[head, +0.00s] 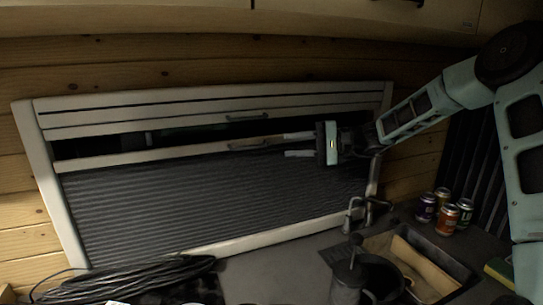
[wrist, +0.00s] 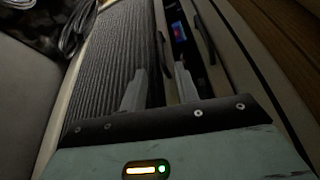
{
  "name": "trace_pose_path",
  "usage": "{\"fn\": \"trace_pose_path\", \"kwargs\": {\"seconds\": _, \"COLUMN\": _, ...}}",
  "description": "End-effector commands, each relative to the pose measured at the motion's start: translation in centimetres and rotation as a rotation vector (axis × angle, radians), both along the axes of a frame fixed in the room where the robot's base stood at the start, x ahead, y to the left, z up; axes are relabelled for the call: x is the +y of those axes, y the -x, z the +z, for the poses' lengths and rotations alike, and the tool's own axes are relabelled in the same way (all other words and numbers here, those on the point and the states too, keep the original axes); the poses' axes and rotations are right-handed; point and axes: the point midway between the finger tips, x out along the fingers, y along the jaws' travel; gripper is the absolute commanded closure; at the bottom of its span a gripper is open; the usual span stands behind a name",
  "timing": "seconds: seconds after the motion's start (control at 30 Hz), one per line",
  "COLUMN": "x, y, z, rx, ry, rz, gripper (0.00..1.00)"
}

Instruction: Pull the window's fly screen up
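The window (head: 50,165) has a pale frame set in the wood wall. The dark pleated fly screen (head: 190,200) covers its lower part and also shows in the wrist view (wrist: 110,55). The screen's pale top bar (head: 110,160) runs along its upper edge, with a dark handle (head: 250,146) on it. My gripper (head: 286,145) is at the right part of this bar, fingers pointing left. In the wrist view my gripper (wrist: 160,78) has its two fingers apart, with the dark handle close to their tips. Whether they touch it I cannot tell.
A second pale bar with a handle (head: 246,117) lies above; a dark open strip separates the bars. Below are a tap (head: 350,215), a sink (head: 450,275) with a board, several cans (head: 447,220), a dark pot (head: 350,280) and coiled cable (head: 140,278).

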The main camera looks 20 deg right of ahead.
Motion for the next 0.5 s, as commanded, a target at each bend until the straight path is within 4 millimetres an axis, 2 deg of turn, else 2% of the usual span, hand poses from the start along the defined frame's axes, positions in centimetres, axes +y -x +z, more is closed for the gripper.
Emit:
{"fn": "trace_pose_path", "kwargs": {"seconds": 0.03, "x": -1.2, "y": 0.4, "z": -0.3, "rx": -0.003, "ry": 0.002, "rz": -0.005, "gripper": 0.69}}
{"fn": "trace_pose_path", "kwargs": {"seconds": 0.2, "x": -3.7, "y": 1.4, "z": 0.1, "rx": -0.001, "ry": 0.0, "rz": -0.003, "gripper": 0.69}}
{"fn": "trace_pose_path", "kwargs": {"seconds": 0.33, "x": -4.8, "y": 1.9, "z": 0.3, "rx": -0.001, "ry": 0.0, "rz": -0.001, "gripper": 0.69}}
{"fn": "trace_pose_path", "kwargs": {"seconds": 0.5, "x": -5.2, "y": 2.1, "z": 0.4, "rx": 0.0, "ry": 0.0, "rz": 0.0, "gripper": 0.69}}
